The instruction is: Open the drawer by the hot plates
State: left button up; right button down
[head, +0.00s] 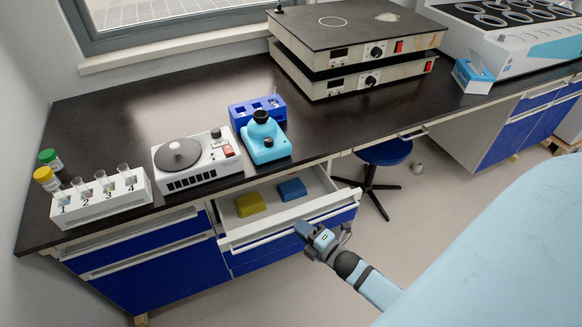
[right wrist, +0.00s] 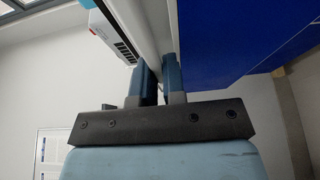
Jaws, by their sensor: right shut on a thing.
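The drawer (head: 300,222) under the bench stands pulled out in the head view. A yellow sponge-like block (head: 250,204) and a blue one (head: 292,189) lie inside it. My right gripper (head: 309,233) is at the drawer's front edge and is shut on it. In the right wrist view, its two fingers (right wrist: 160,82) sit on either side of the white drawer edge, beside the blue drawer front (right wrist: 225,35). The hot plates (head: 355,55) are stacked on the bench above and to the right. My left gripper is not in view.
The black bench top (head: 190,95) holds a numbered tube rack (head: 98,205), a white stirrer-like device (head: 195,162), a light-blue device (head: 265,140) and a blue rack (head: 250,108). A blue stool (head: 385,152) stands right of the drawer. Open floor lies in front.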

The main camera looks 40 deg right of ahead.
pick_arm(q)
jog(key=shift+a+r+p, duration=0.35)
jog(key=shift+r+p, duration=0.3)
jog(key=shift+p, duration=0.65)
pick_arm(e)
jog(key=s+a, duration=0.3)
jog(key=s, duration=1.1)
jog(key=shift+s+a, duration=0.15)
jog(key=shift+a, duration=0.1)
jog(key=c, duration=1.2)
grip_release()
jog(key=shift+c, duration=0.2)
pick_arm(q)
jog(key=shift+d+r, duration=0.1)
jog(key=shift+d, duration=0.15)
pick_arm(e)
jog(key=shift+o, duration=0.2)
pick_arm(q)
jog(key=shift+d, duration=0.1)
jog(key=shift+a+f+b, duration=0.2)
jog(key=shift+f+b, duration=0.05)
jog(key=shift+b, duration=0.05)
pick_arm(e)
jog(key=s+d, duration=0.2)
jog(key=s, duration=1.1)
jog(key=shift+s, duration=0.3)
